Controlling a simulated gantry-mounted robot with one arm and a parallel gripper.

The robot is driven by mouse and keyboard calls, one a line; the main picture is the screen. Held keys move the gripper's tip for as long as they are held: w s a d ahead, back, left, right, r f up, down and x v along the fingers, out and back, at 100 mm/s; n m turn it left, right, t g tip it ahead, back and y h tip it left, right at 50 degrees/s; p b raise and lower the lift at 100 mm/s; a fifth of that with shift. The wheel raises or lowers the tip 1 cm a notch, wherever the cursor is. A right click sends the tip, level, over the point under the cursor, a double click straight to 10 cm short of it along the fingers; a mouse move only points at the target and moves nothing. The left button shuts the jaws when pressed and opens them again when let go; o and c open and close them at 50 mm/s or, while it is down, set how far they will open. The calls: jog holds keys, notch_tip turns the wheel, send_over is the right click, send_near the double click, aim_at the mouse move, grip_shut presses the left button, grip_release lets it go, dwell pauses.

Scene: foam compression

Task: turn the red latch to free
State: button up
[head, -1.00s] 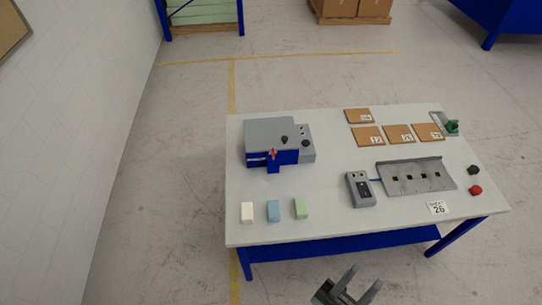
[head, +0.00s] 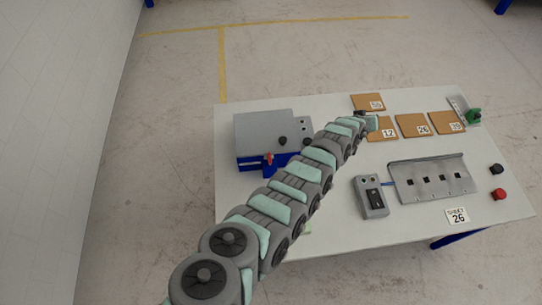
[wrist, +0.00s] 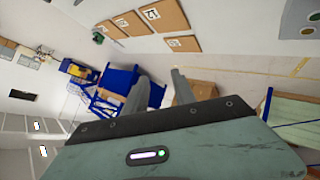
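The red latch (head: 268,159) is small and sits on the front of the grey and blue machine (head: 262,128) at the table's left. Its exact angle is too small to tell. My arm crosses the head view from bottom left to upper right, passing in front of the machine's right side. It ends near the brown numbered squares, well to the right of the latch. My gripper's fingers show in the wrist view (wrist: 160,77), apart with nothing between them. The latch cannot be made out in the wrist view.
Brown squares with numbers (head: 414,125) lie at the back of the table. A grey control box (head: 370,196), a metal plate with slots (head: 432,180), a red button (head: 499,194) and a green part (head: 474,116) stand to the right.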

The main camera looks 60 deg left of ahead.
jog(key=s+a+f+g+h+b, duration=0.1)
jog(key=s+a+g, duration=0.25)
jog(key=s, duration=0.45)
jog(key=s+a+f+g+h, duration=0.15)
jog(key=s+a, duration=0.25)
jog(key=s, duration=0.4)
jog(key=n+g+h+b, duration=0.1)
jog(key=n+g+h, duration=0.1)
jog(key=g, duration=0.3)
send_near(270, 156)
notch_tip(270, 156, down, 8)
jog(key=shift+w+a+r+b, duration=0.1)
jog(key=shift+w+b, duration=0.05)
jog(key=shift+b, duration=0.4)
jog(key=shift+f, duration=0.5)
jog(key=shift+c, duration=0.3)
jog(key=shift+r, duration=0.1)
grip_shut()
